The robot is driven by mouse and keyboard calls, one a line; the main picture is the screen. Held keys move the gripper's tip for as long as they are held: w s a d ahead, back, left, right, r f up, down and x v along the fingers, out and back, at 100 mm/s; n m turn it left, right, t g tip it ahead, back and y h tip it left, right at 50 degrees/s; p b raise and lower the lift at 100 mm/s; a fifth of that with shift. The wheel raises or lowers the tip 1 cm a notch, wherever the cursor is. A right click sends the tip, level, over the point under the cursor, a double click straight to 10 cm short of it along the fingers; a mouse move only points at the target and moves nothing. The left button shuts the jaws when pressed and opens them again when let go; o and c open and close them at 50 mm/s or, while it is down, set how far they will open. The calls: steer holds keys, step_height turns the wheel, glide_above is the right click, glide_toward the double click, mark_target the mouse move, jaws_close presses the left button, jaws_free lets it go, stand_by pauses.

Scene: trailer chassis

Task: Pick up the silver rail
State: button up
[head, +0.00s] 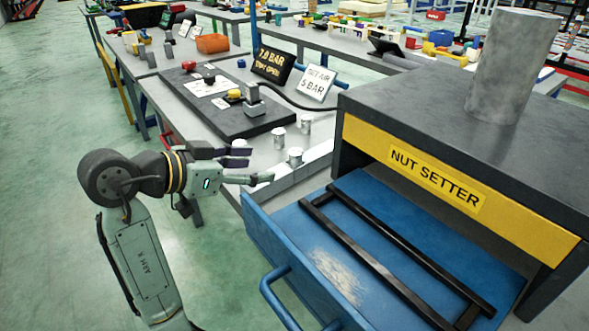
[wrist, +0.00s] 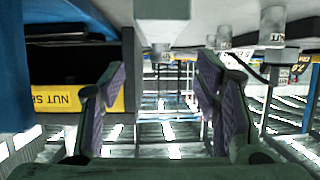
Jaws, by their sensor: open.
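A pale silver bar (head: 306,169), which looks like the silver rail, lies along the near edge of the grey workbench, beside the blue drawer. Part of its near end is close to my gripper and hard to make out. My gripper (head: 250,165) is open and empty at the left of this bar, with its fingers pointing right toward the bench edge. In the wrist view my gripper (wrist: 163,85) shows two spread fingers with purple pads and nothing between them.
Short silver cylinders (head: 295,157) stand by the bar. An open blue drawer (head: 400,215) with black rails (head: 375,250) sits under the "NUT SETTER" cabinet (head: 480,125). A black panel (head: 215,100) lies on the bench. The green floor at left is clear.

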mark_target(291, 163)
steer(key=p+x, duration=0.2)
steer(key=x, duration=0.8)
steer(key=shift+r+p, duration=0.1)
steer(key=shift+p, duration=0.2)
steer(key=shift+c, duration=0.4)
jaws_close()
